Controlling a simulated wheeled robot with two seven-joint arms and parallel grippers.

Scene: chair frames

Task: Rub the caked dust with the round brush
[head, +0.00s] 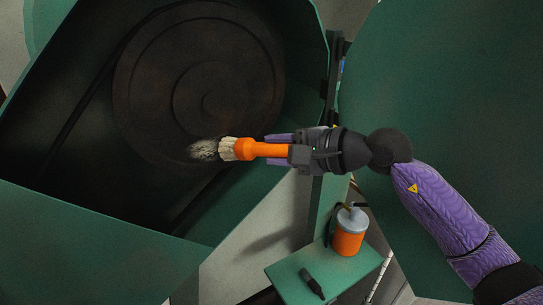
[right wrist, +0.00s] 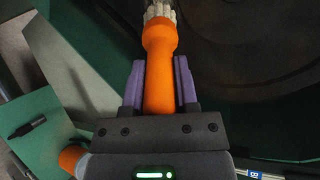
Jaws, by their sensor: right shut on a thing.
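The round brush (head: 262,150) has an orange handle and pale bristles. My right gripper (head: 280,150) is shut on its handle, with a purple finger on either side; the brush also shows in the right wrist view (right wrist: 160,65). The brush lies level in the head view, bristles pointing left. The caked dust (head: 204,150) is a pale grey patch on the lower part of a dark round disc (head: 180,85) inside a green housing. The bristle tips meet the patch's right edge in the picture; I cannot tell whether they touch. My left gripper is out of view.
The green housing's rim (head: 110,220) runs below the disc, and a large green panel (head: 450,100) stands at right. A small green table (head: 290,275) below holds an orange bottle with a grey top (head: 348,238) and a dark marker-like object (head: 312,283).

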